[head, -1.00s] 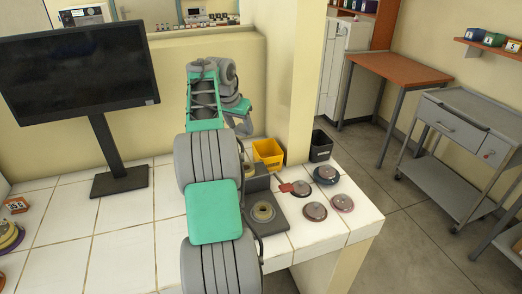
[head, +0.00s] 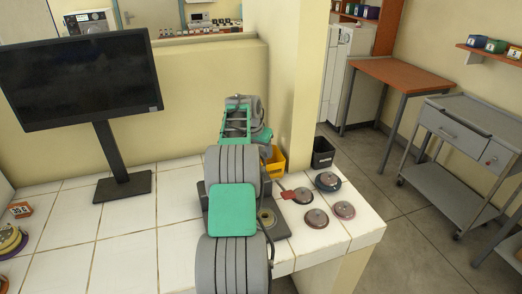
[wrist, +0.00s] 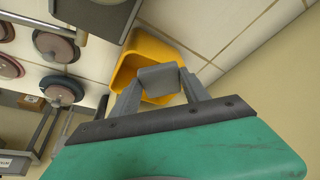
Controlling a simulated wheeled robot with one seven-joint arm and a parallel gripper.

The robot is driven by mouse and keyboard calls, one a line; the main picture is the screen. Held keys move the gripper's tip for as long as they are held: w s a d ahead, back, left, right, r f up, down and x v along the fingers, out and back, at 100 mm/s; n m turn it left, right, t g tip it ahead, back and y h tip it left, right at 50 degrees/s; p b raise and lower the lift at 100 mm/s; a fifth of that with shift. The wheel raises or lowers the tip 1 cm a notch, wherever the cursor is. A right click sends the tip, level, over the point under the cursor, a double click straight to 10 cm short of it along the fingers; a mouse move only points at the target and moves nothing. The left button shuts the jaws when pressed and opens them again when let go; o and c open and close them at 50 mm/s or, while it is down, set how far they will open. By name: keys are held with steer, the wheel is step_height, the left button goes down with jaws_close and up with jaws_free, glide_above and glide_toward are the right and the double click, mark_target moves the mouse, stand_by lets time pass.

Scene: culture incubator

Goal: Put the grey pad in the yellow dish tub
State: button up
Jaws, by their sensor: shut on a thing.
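The yellow dish tub (head: 277,160) stands at the back of the white tiled counter, partly hidden behind my arm in the head view. In the wrist view the tub (wrist: 126,70) lies just beyond my fingers, its open mouth partly in sight. My gripper (wrist: 160,85) is shut on the grey pad (wrist: 159,78), which it holds between its fingertips. In that view the pad overlaps the tub's opening; I cannot tell how high it is above it. My arm hides the gripper and the pad in the head view.
A black bin (head: 322,153) stands right of the tub. Several round discs, such as a reddish one (head: 344,210), lie at the counter's right end. A grey stand (wrist: 95,14) is close to the tub. A monitor (head: 82,80) stands at left.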

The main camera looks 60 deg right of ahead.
steer(key=o, duration=1.3)
steer(key=shift+f, duration=0.1)
steer(key=shift+r, duration=0.4)
steer(key=v, duration=1.1)
steer(key=shift+a+r, duration=0.15)
steer(key=shift+r, duration=0.2)
